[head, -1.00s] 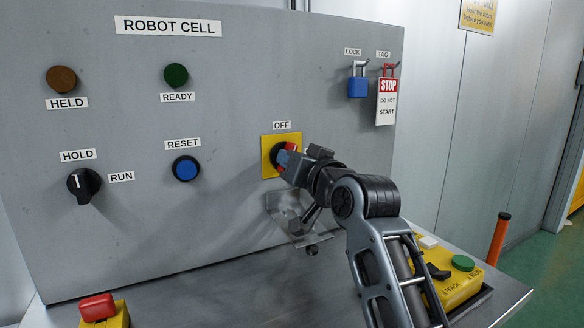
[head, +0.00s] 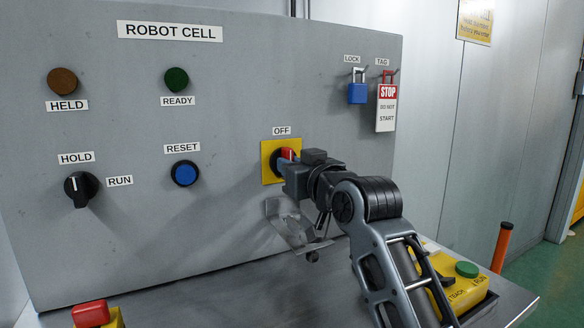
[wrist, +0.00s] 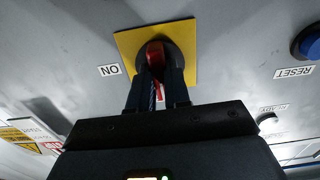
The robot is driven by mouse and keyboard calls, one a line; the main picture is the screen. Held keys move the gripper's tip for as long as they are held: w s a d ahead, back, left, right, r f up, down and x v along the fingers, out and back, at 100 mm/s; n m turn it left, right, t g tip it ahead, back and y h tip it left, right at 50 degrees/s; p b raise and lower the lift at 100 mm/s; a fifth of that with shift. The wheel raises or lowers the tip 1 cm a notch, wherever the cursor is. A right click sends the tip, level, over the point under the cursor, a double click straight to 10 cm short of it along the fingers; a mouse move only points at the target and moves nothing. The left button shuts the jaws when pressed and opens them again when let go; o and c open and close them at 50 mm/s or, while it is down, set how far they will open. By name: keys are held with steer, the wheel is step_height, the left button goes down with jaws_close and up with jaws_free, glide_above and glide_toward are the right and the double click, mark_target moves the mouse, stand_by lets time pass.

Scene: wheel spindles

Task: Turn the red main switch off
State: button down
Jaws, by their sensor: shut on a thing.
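The red main switch (head: 288,154) is a red handle on a dark round base on a yellow plate (head: 267,147), with an OFF label (head: 282,130) above it. My gripper (head: 284,163) is at the plate and hides much of the switch. In the wrist view the red handle (wrist: 154,54) stands between the two fingers of my gripper (wrist: 158,72), which are shut on it. The handle looks near upright there, in line with the fingers. An ON label (wrist: 109,70) shows upside down beside the plate.
A blue RESET button (head: 185,173) and a HOLD/RUN knob (head: 80,189) are left on the grey panel. A blue padlock (head: 357,92) and a STOP tag (head: 387,108) hang upper right. A clear hinged cover (head: 290,222) hangs below the switch. A yellow pendant (head: 466,290) lies lower right.

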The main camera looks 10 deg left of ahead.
steer(key=shift+f, duration=0.15)
steer(key=c, duration=1.1)
jaws_free()
steer(key=v, duration=0.7)
steer(key=shift+s+d+b, duration=0.25)
steer(key=shift+s+b, duration=0.05)
steer(key=shift+s, duration=0.05)
